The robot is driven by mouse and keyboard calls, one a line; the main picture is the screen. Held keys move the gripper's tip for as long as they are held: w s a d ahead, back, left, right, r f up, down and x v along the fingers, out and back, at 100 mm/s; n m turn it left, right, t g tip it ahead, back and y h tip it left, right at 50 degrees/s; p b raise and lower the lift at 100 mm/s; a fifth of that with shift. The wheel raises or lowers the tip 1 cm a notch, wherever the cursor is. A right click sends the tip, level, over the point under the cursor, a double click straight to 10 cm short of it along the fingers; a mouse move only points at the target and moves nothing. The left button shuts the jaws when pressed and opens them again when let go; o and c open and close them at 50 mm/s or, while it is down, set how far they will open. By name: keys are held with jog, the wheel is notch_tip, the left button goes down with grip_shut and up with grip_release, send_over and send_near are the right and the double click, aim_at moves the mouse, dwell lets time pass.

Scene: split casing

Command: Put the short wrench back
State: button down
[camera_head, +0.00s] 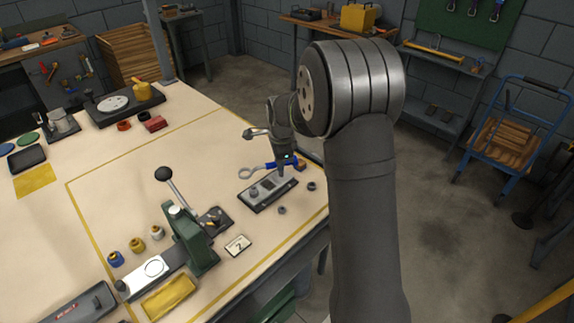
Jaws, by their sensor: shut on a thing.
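A wrench (246,173) with a silver ring end and a blue middle shows at the far right part of the bench, lying roughly left to right. My gripper (284,168) points down over its blue part and is shut on it. The fingers hide part of the wrench, and I cannot tell whether it touches the bench. A grey tray-like fixture (267,190) with small parts in it lies just in front of the wrench, close below my fingertips.
A green lever press (197,240) stands left of the fixture. Small dark nuts (311,186) and a card marked 2 (238,245) lie nearby. The bench's right edge is close. The bench middle is clear.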

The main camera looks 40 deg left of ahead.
aim_at(257, 175)
jog(key=a+f+n, duration=0.3)
jog(key=a+n, duration=0.1)
jog(key=a, duration=0.7)
jog(key=shift+g, duration=0.4)
jog(key=shift+s+f, duration=0.2)
jog(key=shift+f, duration=1.35)
jog(key=shift+s+f, duration=0.15)
jog(key=shift+f, duration=1.4)
jog(key=shift+f, duration=0.3)
jog(key=c, duration=0.9)
grip_release()
jog(key=shift+d, duration=0.1)
jog(key=shift+f, duration=0.1)
jog(key=shift+d+f, duration=0.1)
jog(key=shift+d, duration=0.05)
jog(key=shift+c, duration=0.3)
